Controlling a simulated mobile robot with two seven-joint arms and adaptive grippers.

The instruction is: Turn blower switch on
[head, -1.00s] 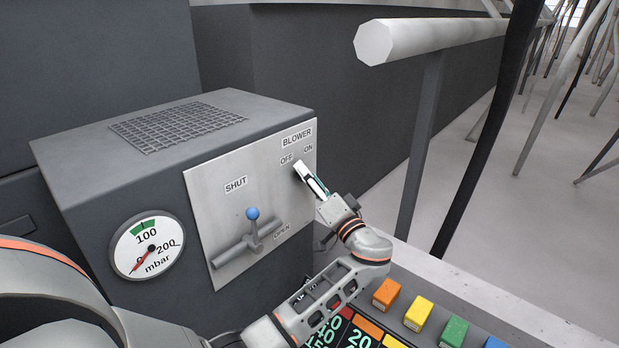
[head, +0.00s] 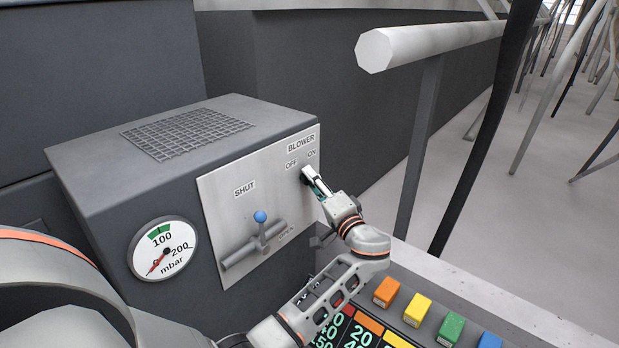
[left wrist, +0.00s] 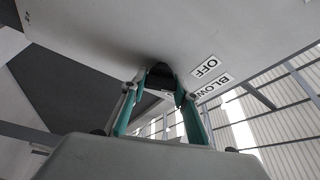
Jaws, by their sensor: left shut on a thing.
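The blower switch is a small dark knob (head: 305,178) on the light metal panel (head: 212,205), below the OFF and ON labels under the BLOWER sign (head: 301,143). My left gripper (head: 312,180) is at the knob, shut on it. In the left wrist view the dark knob (left wrist: 160,73) sits between the two green-sided fingers (left wrist: 158,92), with the OFF label (left wrist: 205,67) to its right. The fingers hide part of the knob, so I cannot tell exactly where it points. My right gripper is out of view.
A blue-tipped lever (head: 260,217) stands left of my gripper, between SHUT and OPEN labels. A round pressure gauge (head: 162,248) is farther left. Coloured buttons (head: 417,310) lie below my forearm. A pale rail (head: 440,42) on a post (head: 417,150) stands to the right.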

